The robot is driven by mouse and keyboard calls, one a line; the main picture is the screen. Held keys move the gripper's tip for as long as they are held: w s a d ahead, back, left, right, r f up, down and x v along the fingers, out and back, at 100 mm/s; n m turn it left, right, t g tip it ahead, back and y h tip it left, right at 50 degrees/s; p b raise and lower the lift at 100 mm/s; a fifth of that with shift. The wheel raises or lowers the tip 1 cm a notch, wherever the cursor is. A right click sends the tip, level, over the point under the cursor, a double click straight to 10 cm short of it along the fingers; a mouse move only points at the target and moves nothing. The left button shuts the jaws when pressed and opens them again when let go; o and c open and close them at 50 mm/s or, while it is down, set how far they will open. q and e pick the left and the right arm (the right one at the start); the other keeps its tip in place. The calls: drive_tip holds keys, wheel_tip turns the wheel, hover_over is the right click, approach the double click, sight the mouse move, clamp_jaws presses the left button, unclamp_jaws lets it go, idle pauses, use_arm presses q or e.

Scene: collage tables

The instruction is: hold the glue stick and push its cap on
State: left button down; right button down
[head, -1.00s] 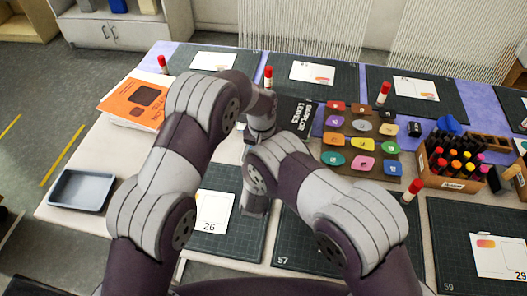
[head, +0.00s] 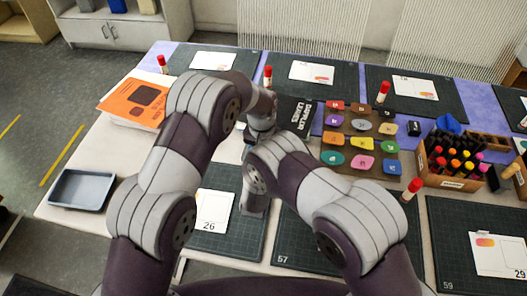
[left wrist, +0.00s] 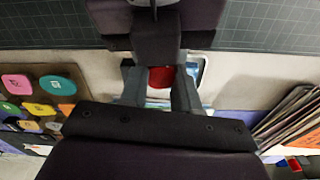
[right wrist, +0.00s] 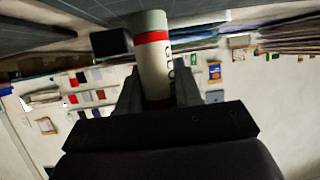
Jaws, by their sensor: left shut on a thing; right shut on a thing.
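In the right wrist view my right gripper (right wrist: 158,92) is shut on the glue stick (right wrist: 153,68), a white tube with dark lettering, a red band and a pale grey-green end. The stick points up the picture, slightly tilted. In the left wrist view my left gripper (left wrist: 160,88) is shut on a small red cap (left wrist: 161,76). A dark gripper part stands just beyond the cap there. In the head view the two grippers are close together over the table's middle, but my arms hide the cap and stick. I cannot tell whether these touch.
Cutting mats (head: 300,245) with white cards cover much of the table. Other red-capped glue sticks (head: 411,190) stand around. A board of coloured pieces (head: 341,149) and a wooden box of markers (head: 455,184) lie right. An orange book (head: 130,103) and grey tray (head: 80,207) lie left.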

use_arm(q)
drive_tip(key=c, duration=1.1)
unclamp_jaws()
drive_tip(key=shift+s+a+f+g, duration=0.2)
drive_tip(key=shift+s+f, duration=0.2)
drive_tip(key=shift+f, duration=0.15)
drive_tip(key=shift+s+a+f+g, duration=0.1)
drive_tip(key=shift+s+a+f, duration=0.05)
drive_tip(key=shift+s+f, duration=0.3)
use_arm(e)
drive_tip(key=shift+w+a+r, duration=0.3)
drive_tip(key=shift+w+r, duration=0.1)
drive_tip(key=shift+r, duration=0.25)
use_arm(q)
drive_tip(key=shift+w, duration=0.1)
use_arm(e)
drive_tip(key=shift+d+f, duration=0.15)
drive_tip(key=shift+f, duration=0.05)
use_arm(q)
wheel_tip(320, 180, up, 4)
drive_tip(key=shift+d+r, duration=0.1)
drive_tip(key=c, duration=0.5)
use_arm(e)
drive_tip(key=shift+d+f, duration=0.15)
drive_tip(key=shift+f, duration=0.05)
use_arm(q)
drive_tip(key=shift+o, duration=0.2)
use_arm(e)
drive_tip(key=shift+s, duration=0.1)
